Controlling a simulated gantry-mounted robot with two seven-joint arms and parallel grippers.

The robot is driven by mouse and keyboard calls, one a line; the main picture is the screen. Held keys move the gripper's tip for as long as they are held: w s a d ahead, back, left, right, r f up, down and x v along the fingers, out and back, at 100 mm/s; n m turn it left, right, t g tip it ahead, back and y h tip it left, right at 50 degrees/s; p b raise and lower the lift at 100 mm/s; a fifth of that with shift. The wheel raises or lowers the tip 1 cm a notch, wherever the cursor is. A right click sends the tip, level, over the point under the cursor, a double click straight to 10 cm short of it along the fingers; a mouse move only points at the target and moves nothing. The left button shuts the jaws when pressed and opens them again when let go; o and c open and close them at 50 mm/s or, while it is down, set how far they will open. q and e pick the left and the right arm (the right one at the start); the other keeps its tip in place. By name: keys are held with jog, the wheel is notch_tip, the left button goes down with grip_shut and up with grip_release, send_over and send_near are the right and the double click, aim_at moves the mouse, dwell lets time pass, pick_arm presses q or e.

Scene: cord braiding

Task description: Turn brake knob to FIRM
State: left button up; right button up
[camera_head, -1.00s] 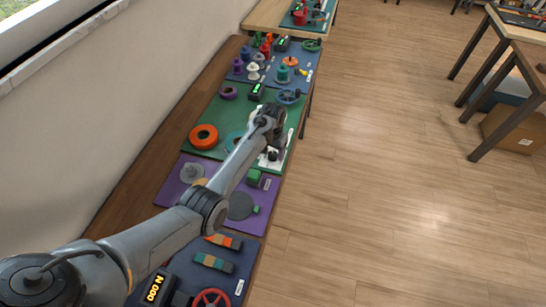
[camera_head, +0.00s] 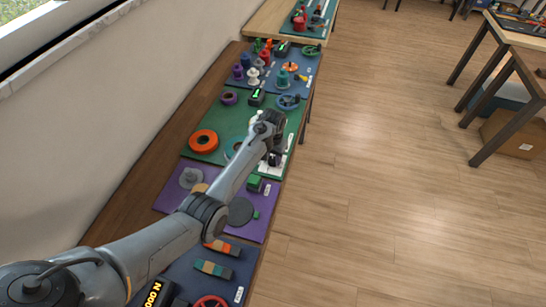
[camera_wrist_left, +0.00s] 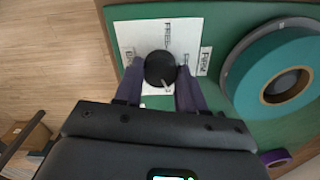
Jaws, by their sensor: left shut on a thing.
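The brake knob (camera_wrist_left: 159,66) is a round black knob on a white plate (camera_wrist_left: 190,30) fixed to a green board. A small pale mark shows at its lower edge. A printed FIRM label (camera_wrist_left: 205,60) stands to its right in the left wrist view. Another label is above it, and one at its left is partly hidden. My left gripper (camera_wrist_left: 160,75) is shut on the knob, one finger on each side. In the head view the left gripper (camera_head: 274,157) is over the white plate, and the arm hides part of it. My right gripper is not in view.
A teal spool (camera_wrist_left: 275,75) sits close to the right of the plate in the wrist view. The green board also carries an orange ring (camera_head: 203,141), a purple ring (camera_head: 229,97) and a blue handwheel (camera_head: 289,101).

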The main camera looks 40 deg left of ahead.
pick_arm(q)
jog(key=shift+r+n+p, duration=0.2)
jog(key=shift+n+p, duration=1)
jog(key=shift+p, duration=0.1)
jog(key=n+p, duration=0.2)
jog(key=n, duration=0.1)
jog(key=shift+n, duration=0.3)
jog(key=n+p, duration=0.1)
jog(key=n, duration=0.3)
jog(key=shift+f, duration=0.2)
jog(key=shift+n, duration=1.8)
jog(key=shift+s+a, duration=0.1)
jog(key=o, duration=1.1)
jog(key=shift+c, duration=0.2)
